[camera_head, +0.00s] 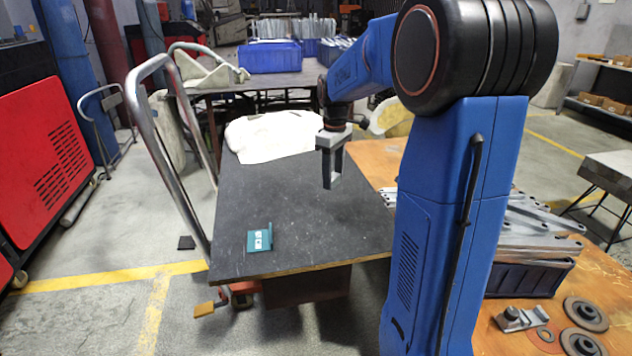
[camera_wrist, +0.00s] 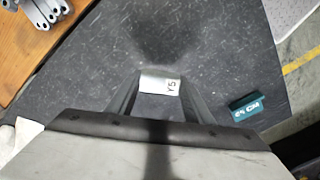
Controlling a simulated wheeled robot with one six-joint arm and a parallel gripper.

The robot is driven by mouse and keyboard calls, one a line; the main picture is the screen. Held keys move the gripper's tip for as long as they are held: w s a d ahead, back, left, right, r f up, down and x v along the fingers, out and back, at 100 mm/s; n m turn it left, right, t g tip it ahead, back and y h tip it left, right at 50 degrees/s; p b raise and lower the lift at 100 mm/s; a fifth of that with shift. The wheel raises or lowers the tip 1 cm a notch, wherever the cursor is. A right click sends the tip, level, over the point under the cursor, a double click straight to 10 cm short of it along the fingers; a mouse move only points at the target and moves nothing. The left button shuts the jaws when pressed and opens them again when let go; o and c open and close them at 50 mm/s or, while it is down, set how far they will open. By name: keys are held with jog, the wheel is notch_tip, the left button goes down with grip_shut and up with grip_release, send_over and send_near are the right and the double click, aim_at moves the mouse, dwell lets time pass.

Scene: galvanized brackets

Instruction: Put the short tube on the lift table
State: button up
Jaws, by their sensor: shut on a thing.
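The lift table (camera_head: 300,225) has a dark speckled top and a bent metal push handle at its left. My gripper (camera_head: 331,184) hangs above the right part of this top, pointing down. In the wrist view my gripper (camera_wrist: 158,88) is shut on a short silvery piece with a white label reading "Y5", the short tube (camera_wrist: 160,83). The tube's far side and ends are mostly hidden by the fingers. In the head view it is too small to make out clearly. The dark top also fills most of the wrist view (camera_wrist: 220,50).
A teal labelled box (camera_head: 260,240) lies near the table's front edge; it also shows in the wrist view (camera_wrist: 247,108). A white cloth (camera_head: 275,138) covers the far end. A wooden bench (camera_head: 375,158) with metal brackets (camera_head: 530,225) stands right. The middle of the top is clear.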

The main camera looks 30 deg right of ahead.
jog(key=shift+f, duration=3.4)
jog(key=shift+f, duration=0.15)
jog(key=o, duration=1.1)
